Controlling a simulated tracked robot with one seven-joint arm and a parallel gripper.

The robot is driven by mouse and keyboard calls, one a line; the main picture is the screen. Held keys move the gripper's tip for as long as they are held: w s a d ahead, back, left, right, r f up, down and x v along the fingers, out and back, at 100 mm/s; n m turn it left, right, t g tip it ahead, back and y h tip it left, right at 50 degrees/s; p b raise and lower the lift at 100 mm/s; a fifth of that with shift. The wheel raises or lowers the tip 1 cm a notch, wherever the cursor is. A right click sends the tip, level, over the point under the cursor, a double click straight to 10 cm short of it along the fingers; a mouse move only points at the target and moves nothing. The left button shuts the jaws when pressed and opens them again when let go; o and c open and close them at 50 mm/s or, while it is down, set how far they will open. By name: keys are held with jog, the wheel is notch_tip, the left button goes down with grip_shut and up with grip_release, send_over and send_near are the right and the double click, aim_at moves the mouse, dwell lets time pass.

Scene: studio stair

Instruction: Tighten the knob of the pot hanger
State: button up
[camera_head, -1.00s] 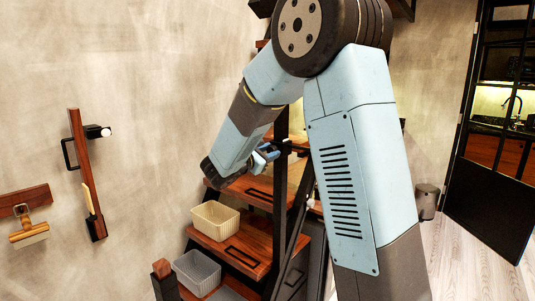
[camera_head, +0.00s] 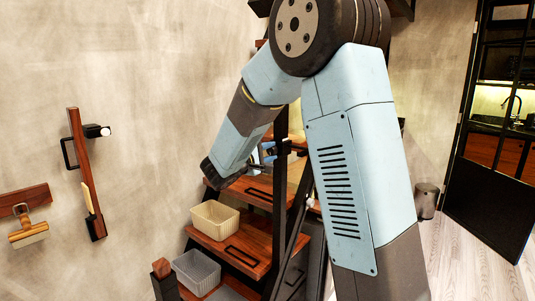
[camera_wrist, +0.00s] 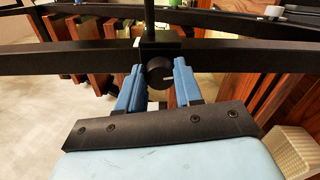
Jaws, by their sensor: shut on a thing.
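In the head view my gripper (camera_head: 265,152) is beside the black upright post, partly hidden by my arm; the knob cannot be made out there.
Wooden stair treads (camera_head: 255,238) stand below, with a cream basket (camera_head: 214,222) and a grey basket (camera_head: 195,271). A wooden wall rack (camera_head: 88,175) and a brush (camera_head: 28,232) hang on the left wall. Open floor (camera_head: 480,265) lies at the right.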

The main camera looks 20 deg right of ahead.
jog(key=shift+s+d+m, duration=0.1)
jog(key=shift+d+m, duration=0.1)
jog(key=shift+m, duration=0.8)
jog(key=o, duration=1)
jog(key=shift+o, duration=0.2)
jog(key=shift+a, duration=0.1)
jog(key=shift+a, duration=0.1)
jog(key=v, duration=1.3)
jog(key=shift+s+a, duration=0.2)
jog(key=shift+a, duration=0.05)
jog(key=shift+d, duration=0.1)
